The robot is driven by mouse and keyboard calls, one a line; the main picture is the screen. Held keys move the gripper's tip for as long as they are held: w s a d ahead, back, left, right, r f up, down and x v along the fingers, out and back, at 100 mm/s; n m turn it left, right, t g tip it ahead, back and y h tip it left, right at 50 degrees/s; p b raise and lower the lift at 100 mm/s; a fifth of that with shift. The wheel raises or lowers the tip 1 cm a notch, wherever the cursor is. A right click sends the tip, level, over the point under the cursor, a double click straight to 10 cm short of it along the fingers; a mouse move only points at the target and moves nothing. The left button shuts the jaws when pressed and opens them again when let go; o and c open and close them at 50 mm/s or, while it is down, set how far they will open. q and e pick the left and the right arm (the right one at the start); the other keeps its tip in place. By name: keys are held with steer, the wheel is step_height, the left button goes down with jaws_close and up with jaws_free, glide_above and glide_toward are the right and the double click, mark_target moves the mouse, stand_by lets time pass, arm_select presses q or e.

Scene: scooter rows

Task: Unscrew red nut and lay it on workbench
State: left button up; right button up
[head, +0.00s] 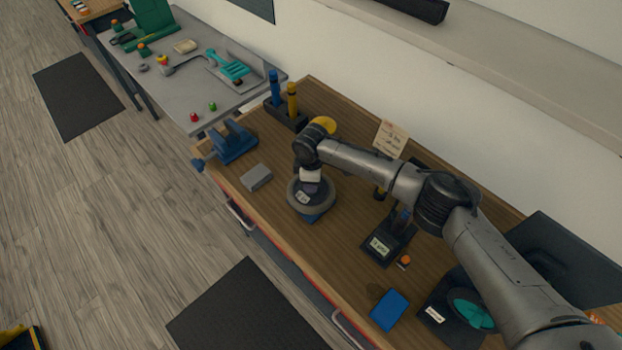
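A small red piece (194,117), possibly the red nut, stands on the front edge of the grey table (215,85), beside a small green piece (212,106). It is too small to tell its thread or what it sits on. My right arm reaches in from the right over the wooden workbench (345,245). The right gripper (309,187) points down at a dark grey round part (313,205) with blue below it. Its fingers are hidden, so I cannot tell whether it holds anything. It is well apart from the red piece. My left gripper is not in view.
The workbench holds a blue vise (233,143), a grey block (256,177), a holder with blue and yellow handles (285,115), a black labelled stand (388,244) and a blue box (389,310). Bare wood shows between them. A wall runs behind.

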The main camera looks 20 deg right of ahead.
steer(key=n, duration=0.4)
steer(key=shift+f, duration=0.1)
steer(key=n, duration=0.4)
steer(key=shift+b, duration=0.35)
steer(key=o, duration=1)
steer(key=shift+r, duration=7)
